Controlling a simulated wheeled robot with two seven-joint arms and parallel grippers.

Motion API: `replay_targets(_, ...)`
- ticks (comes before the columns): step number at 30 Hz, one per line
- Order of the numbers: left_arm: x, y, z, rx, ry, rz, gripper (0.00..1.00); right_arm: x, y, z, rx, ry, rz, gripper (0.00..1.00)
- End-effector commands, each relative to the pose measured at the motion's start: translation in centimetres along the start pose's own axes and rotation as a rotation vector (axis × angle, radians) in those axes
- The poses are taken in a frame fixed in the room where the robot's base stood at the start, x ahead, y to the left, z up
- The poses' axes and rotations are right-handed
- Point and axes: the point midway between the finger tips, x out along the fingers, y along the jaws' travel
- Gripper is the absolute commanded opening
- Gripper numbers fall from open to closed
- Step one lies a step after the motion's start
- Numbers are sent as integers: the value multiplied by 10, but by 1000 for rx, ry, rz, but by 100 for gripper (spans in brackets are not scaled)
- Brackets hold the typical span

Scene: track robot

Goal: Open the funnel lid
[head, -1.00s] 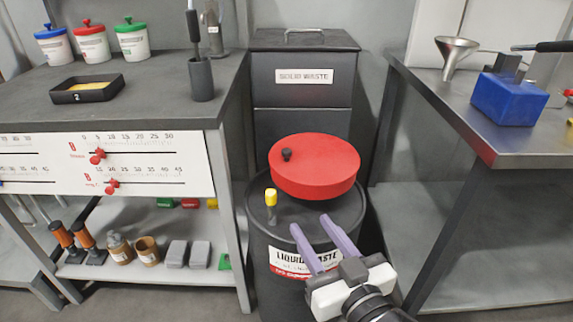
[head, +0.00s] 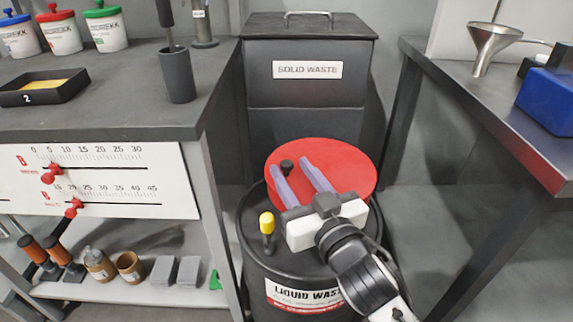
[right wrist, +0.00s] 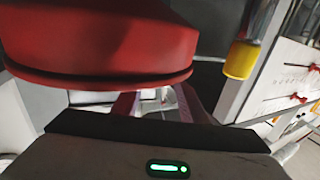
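The funnel lid (head: 352,160) is a round red disc with a small black knob (head: 287,165), on top of the black liquid waste drum (head: 262,262). The lid looks closed. My right gripper (head: 289,164) reaches over the lid from the front right, its two purple fingers apart and empty. In the head view the knob appears between the fingertips; I cannot tell whether they touch it. The right wrist view, which looks upside down, shows the red lid (right wrist: 100,40) close to the fingers (right wrist: 158,103). My left gripper is not in view.
A yellow-capped black stem (head: 267,222) stands on the drum left of the gripper. A solid waste bin (head: 305,110) stands behind. A bench with slider scales (head: 100,180) is on the left; a metal table with a funnel (head: 492,42) is on the right.

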Motion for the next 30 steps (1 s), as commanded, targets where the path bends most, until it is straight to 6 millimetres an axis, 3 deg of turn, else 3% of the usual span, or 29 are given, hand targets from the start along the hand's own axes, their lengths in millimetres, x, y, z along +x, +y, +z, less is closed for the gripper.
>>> replay_targets(7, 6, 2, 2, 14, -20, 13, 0, 31, 0, 1, 0, 0, -1, 39)
replay_targets(17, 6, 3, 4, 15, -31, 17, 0, 36, 0, 0, 0, -1, 0, 39)
replay_targets(18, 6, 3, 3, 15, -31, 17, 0, 36, 0, 0, 0, -1, 0, 37)
replay_targets(25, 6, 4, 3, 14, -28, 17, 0, 36, 0, 0, 0, -1, -1, 0)
replay_targets(30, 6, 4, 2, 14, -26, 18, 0, 36, 0, 0, 1, -1, -1, 0)
